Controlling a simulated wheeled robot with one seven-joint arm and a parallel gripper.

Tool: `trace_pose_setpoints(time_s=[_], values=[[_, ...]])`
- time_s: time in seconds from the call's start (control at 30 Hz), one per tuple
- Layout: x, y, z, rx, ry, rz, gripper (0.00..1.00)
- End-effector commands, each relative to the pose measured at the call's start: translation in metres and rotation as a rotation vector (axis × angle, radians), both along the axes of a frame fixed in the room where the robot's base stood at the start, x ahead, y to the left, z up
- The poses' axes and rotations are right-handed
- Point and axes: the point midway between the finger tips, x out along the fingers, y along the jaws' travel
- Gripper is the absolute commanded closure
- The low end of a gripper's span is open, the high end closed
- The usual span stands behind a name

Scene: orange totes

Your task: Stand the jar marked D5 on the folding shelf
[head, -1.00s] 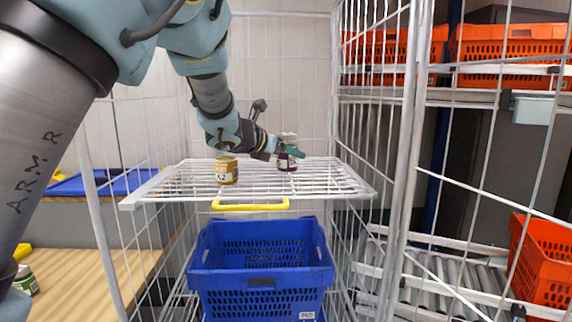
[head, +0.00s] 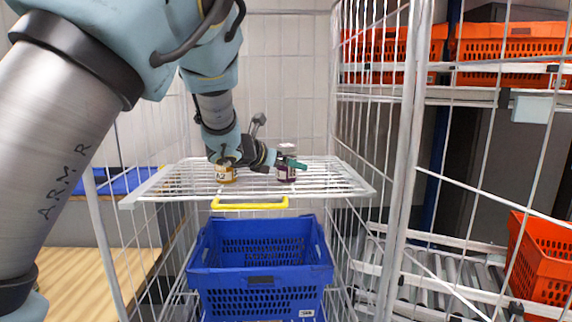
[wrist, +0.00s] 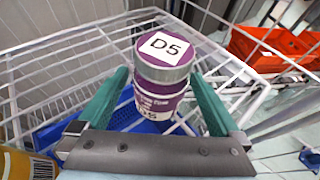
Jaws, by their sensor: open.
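The jar marked D5 (wrist: 163,84) has a purple label and a white-and-purple lid. It stands upright on the white wire folding shelf (head: 330,180), towards the right of its middle; it also shows in the head view (head: 286,173). My gripper (wrist: 160,78) is open, with one green finger on each side of the jar. Whether a finger still touches the jar I cannot tell. In the head view my gripper (head: 288,162) is at the jar's upper part, and a finger hides some of it.
A yellow-labelled jar (head: 226,175) stands on the shelf left of D5, close beside my gripper. A yellow handle (head: 250,206) is at the shelf's front edge. A blue basket (head: 260,280) stands below. Cage mesh walls flank the shelf. Orange totes (head: 510,45) are at right.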

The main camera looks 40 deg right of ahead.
Motion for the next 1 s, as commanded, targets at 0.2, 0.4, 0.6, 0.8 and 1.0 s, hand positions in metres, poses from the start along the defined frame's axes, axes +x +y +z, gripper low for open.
trace_pose_setpoints(time_s=[0.2,0.4,0.6,0.8,1.0], values=[[-0.001,0.006,0.003,-0.002,0.0,0.001,0.0],[-0.006,0.034,0.015,-0.005,0.0,0.0,0.0],[-0.012,0.069,0.03,-0.005,0.001,0.001,0.0],[-0.017,0.095,0.041,-0.003,0.001,0.001,0.0],[-0.019,0.108,0.046,0.0,0.001,0.001,0.0]])
